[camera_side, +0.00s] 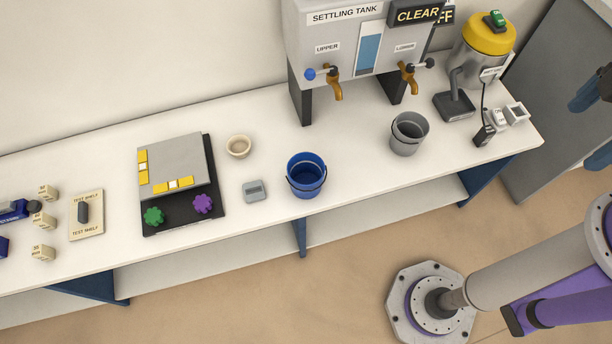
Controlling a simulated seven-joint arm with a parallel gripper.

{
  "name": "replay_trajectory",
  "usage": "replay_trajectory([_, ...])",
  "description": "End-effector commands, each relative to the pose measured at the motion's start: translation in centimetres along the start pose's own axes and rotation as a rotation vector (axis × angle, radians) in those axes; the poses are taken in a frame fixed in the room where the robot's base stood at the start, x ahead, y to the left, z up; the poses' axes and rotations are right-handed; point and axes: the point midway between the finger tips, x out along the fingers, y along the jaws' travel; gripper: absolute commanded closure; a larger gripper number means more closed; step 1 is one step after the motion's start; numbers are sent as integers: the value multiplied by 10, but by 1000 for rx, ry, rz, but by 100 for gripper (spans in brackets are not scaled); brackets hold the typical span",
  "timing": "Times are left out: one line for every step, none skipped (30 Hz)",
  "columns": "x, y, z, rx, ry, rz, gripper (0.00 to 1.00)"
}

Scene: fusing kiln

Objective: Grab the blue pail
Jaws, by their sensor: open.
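The blue pail (305,189) stands upright on the white bench, near its front edge and right of the middle. Its open top faces up, and a thin dark handle lies along its rim. Nothing touches it.
A grey pail (408,142) stands to the right on the bench (345,155). The settling tank (360,40) with two taps rises behind. A small grey device (254,191) and a cream bowl (239,146) lie left of the blue pail.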

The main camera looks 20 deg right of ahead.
Motion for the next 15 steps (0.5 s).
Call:
replay_trajectory([0, 0, 0, 0, 0, 0, 0])
replay_trajectory([0, 0, 0, 0, 0, 0, 0])
replay_trajectory([0, 0, -1, 1, 1, -1, 0])
replay_trajectory([1, -1, -4, 3, 3, -4, 0])
replay_trajectory([3, -1, -7, 6, 5, -8, 0])
replay_trajectory([5, -3, -13, 11, 10, -15, 0])
replay_trajectory([8, -4, -20, 16, 16, -21, 0])
replay_trajectory([11, -6, -28, 23, 24, -29, 0])
replay_trajectory([16, -9, -40, 36, 36, -43, 0])
replay_trajectory([20, -11, -50, 48, 46, -52, 0])
replay_trajectory([26, -14, -62, 62, 57, -64, 0])
replay_trajectory([33, -18, -78, 82, 75, -78, 0])
replay_trajectory([39, -21, -90, 100, 87, -88, 0])
replay_trajectory([45, -24, -102, 119, 100, -97, 0])
replay_trajectory([53, -28, -118, 143, 117, -108, 0])
